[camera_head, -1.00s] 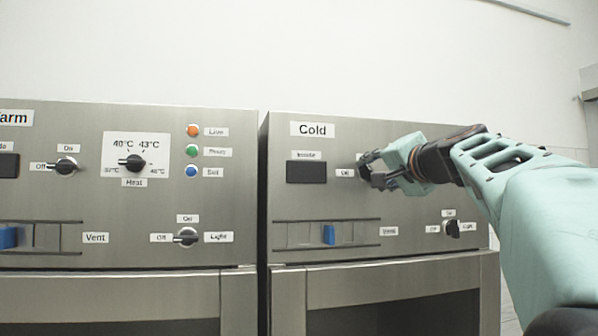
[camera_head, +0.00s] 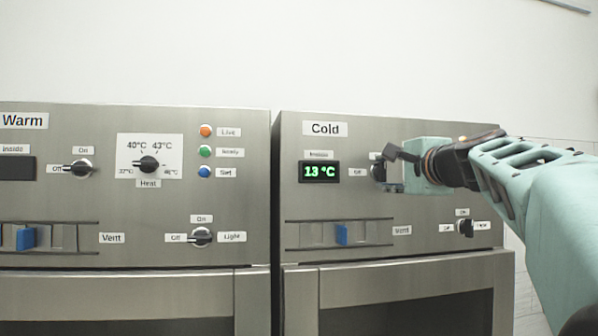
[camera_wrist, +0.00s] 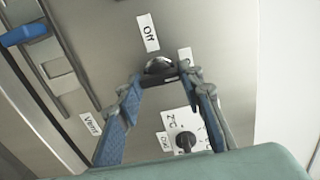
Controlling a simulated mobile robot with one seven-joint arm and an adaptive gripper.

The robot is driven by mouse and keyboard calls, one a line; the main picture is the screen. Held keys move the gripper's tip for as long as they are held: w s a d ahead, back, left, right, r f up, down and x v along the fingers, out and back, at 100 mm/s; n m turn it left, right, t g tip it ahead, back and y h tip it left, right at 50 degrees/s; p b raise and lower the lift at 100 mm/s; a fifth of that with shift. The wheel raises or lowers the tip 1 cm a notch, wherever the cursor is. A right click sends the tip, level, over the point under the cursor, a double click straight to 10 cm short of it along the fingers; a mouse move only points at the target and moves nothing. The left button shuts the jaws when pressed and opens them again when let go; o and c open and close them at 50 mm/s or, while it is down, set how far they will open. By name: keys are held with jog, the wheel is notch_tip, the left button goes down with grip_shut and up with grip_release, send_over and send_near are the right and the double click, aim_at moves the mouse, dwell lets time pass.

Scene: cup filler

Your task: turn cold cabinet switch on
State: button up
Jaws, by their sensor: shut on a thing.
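The Cold cabinet (camera_head: 300,215) stands on the right in the head view. Its switch knob (camera_head: 377,170) is beside the "Off" label (camera_head: 358,172), mostly hidden behind my gripper (camera_head: 390,170). In the wrist view the dark round knob (camera_wrist: 160,66) sits between the tips of my gripper (camera_wrist: 162,78), which is shut on it. The "Off" label (camera_wrist: 149,32) is next to the knob there. The Inside display (camera_head: 320,172) is lit and reads 13 °C in green. The knob's exact pointing direction is hard to see.
Below are a vent slider (camera_head: 342,234) with a blue handle and a light switch (camera_head: 465,228). A temperature dial (camera_wrist: 185,141) shows beneath my fingers in the wrist view. The Warm cabinet (camera_head: 258,220) stands close on the left. The wall above is clear.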

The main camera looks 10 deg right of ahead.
jog(key=shift+r, duration=0.1)
dwell(0.3)
jog(key=o, duration=1.2)
jog(key=shift+c, duration=0.2)
